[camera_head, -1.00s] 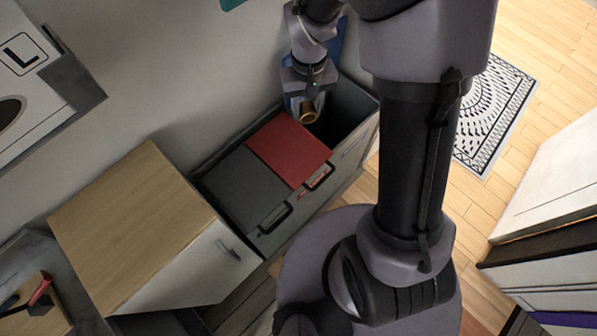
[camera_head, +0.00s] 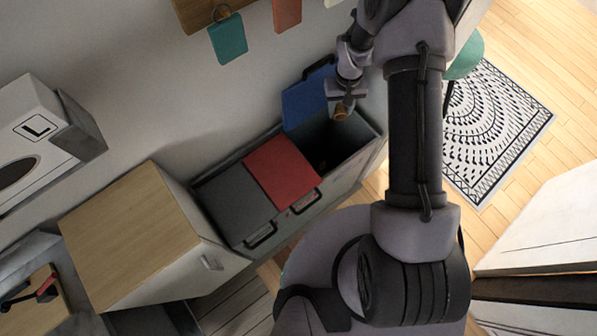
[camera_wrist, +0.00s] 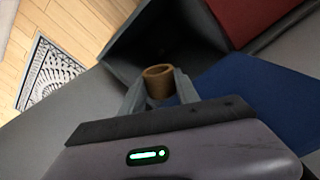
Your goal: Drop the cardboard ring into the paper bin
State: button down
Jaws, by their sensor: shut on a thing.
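The cardboard ring (camera_head: 341,113) is a small brown tube. It also shows in the wrist view (camera_wrist: 159,80), between the two fingers of my gripper (camera_wrist: 160,92). My gripper (camera_head: 342,102) is shut on the ring and holds it above the right-hand compartment of the bin unit. That compartment (camera_head: 362,133) is open, with its blue lid (camera_head: 303,99) raised against the wall. Its inside is dark, with a small yellowish spot low down that I cannot make out.
A red lid (camera_head: 283,168) and a dark grey lid (camera_head: 232,203) are shut on the other compartments. A wood-topped cabinet (camera_head: 140,230) stands to the left. Coloured tags (camera_head: 228,40) hang on the wall above. A patterned rug (camera_head: 495,125) lies on the floor at right.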

aim_at(339, 116)
notch_tip(339, 116, down, 4)
jog(key=shift+f+b, duration=0.15)
jog(key=shift+b, duration=0.85)
jog(key=c, duration=0.8)
grip_release()
notch_tip(339, 116, up, 18)
jog(key=p, duration=0.6)
jog(key=shift+f, duration=0.2)
